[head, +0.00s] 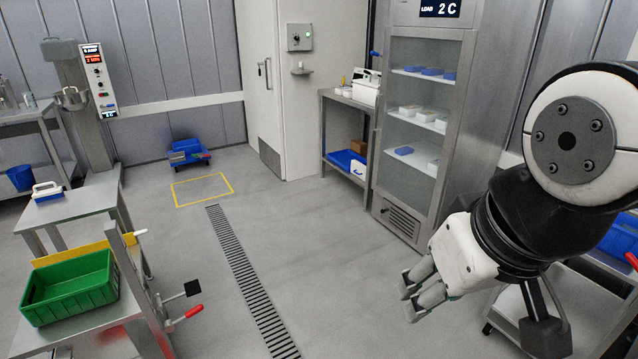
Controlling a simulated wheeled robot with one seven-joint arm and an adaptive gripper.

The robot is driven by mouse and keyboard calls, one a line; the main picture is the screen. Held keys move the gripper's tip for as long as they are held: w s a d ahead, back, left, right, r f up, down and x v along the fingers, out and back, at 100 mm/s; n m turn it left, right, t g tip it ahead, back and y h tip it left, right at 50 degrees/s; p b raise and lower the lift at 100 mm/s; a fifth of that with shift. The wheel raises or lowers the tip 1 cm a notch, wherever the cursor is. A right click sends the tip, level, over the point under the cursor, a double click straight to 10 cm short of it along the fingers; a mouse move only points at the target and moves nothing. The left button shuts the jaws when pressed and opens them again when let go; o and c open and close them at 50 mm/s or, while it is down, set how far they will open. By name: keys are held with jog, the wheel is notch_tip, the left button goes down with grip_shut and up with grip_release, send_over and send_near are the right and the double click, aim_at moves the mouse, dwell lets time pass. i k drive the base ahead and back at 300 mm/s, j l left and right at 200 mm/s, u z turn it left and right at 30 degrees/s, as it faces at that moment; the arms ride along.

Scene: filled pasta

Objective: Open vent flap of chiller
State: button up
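The chiller (462,105) is a tall steel cabinet at the right of centre in the head view. It has a glass door and a display at its top reading "LOAD 2C". A louvred vent panel (402,219) sits low on its front, below the door. I cannot tell which part is the flap or whether it stands open. A blue-tipped handle (375,54) sticks out at the chiller's left side. My gripper (407,297) hangs in the foreground, in front of the chiller and apart from it. Its two fingers show a gap with nothing between them.
A steel table (345,98) with a blue tray below stands left of the chiller. A green crate (70,288) sits on a bench at the lower left. A floor drain (245,275) crosses the clear middle floor. A steel cart (580,310) stands at the lower right.

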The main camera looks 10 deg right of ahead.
aim_at(405, 225)
jog(key=i+l+z, duration=0.25)
jog(key=i, duration=0.3)
jog(key=i+z, duration=0.25)
jog(key=i, duration=0.3)
jog(key=i+l, duration=0.1)
jog(key=i, duration=0.5)
jog(key=i+l, duration=0.1)
jog(key=i, duration=0.5)
jog(key=i+u, duration=0.1)
jog(key=i, duration=0.5)
jog(key=i+l, duration=0.2)
jog(key=i, duration=0.4)
jog(key=i+l+u, duration=0.2)
jog(key=i, duration=0.15)
jog(key=i+l+u, duration=0.15)
jog(key=i, duration=0.2)
jog(key=j, duration=0.05)
